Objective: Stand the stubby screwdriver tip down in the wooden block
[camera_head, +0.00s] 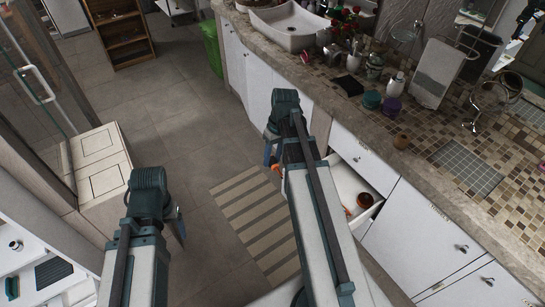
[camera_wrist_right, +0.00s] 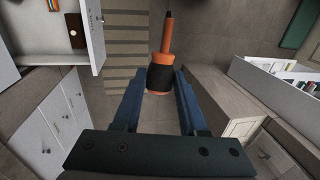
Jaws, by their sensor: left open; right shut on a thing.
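My right gripper (camera_wrist_right: 160,82) is shut on the stubby screwdriver (camera_wrist_right: 160,79), which has a black and orange handle and an orange shaft with a dark tip. In the right wrist view the tip points away from the gripper, toward the picture's top. In the head view the right gripper (camera_head: 272,156) hangs left of the open drawer, mostly hidden by my arm. A small brown block (camera_wrist_right: 76,28) lies in the drawer in the wrist view; a brown-orange thing (camera_head: 364,200) shows there in the head view. My left gripper (camera_head: 180,224) is open, largely hidden by its arm.
The open white drawer (camera_head: 345,181) juts from the cabinet below the tiled counter (camera_head: 430,125). The counter holds bottles, jars and a sink (camera_head: 290,25). A striped mat (camera_head: 245,208) lies on the floor. A pale cabinet (camera_head: 98,165) stands at left. The floor between is clear.

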